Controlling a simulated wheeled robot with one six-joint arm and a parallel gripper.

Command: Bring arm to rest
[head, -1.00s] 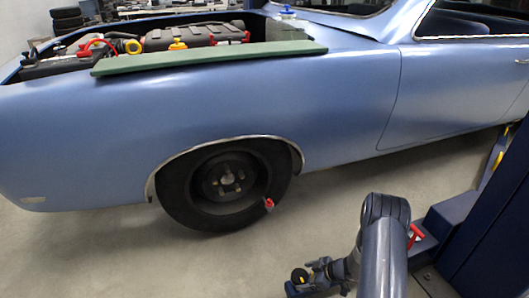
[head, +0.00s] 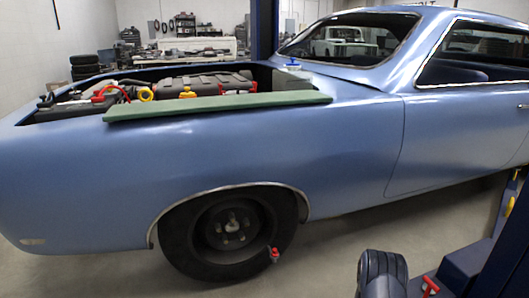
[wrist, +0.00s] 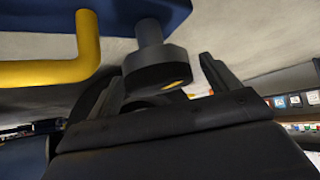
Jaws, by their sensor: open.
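My gripper (wrist: 163,82) shows in the wrist view with its two dark fingers apart. A dark round part on a grey stem (wrist: 155,60) shows beyond and between the fingers; I cannot tell whether it touches them. In the head view only a dark rounded link of my arm (head: 383,272) shows at the bottom, right of the wheel. The gripper itself is out of that view.
A blue car (head: 350,150) fills the head view, its engine bay open. A green mat (head: 220,104) lies along its fender. A blue lift post (head: 505,245) stands at the right. A yellow bar (wrist: 60,70) crosses the wrist view's upper left. Grey floor shows below the car.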

